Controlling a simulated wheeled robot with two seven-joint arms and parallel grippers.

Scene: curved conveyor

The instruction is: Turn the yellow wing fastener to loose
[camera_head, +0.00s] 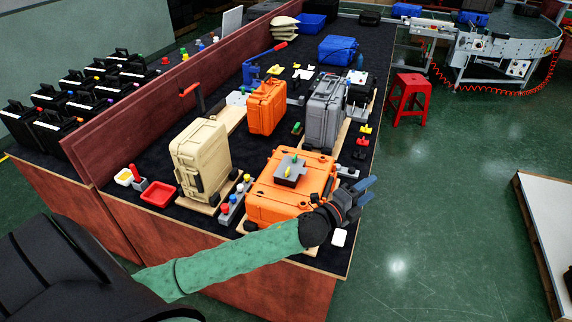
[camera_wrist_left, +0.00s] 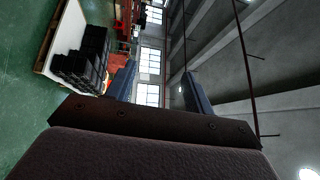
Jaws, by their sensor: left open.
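My left gripper (camera_head: 366,190) is open and empty, its blue fingers apart and pointing right, past the right end of the flat orange case (camera_head: 262,207). In the left wrist view both fingers (camera_wrist_left: 160,90) show spread with nothing between them. Small yellow pieces show on the bench: one at the right edge (camera_head: 366,129), one farther back (camera_head: 272,70), and small yellow tops (camera_head: 248,178) left of the flat orange case. Which of these is the wing fastener I cannot tell; they are too small. My gripper touches none of them. My right gripper is not in view.
A grey box with a green knob (camera_head: 290,171) sits on the flat orange case. A beige case (camera_head: 203,158), upright orange case (camera_head: 267,107) and grey case (camera_head: 325,112) stand behind. A red tray (camera_head: 158,193) lies left. A red stool (camera_head: 408,97) stands right; nearby floor is clear.

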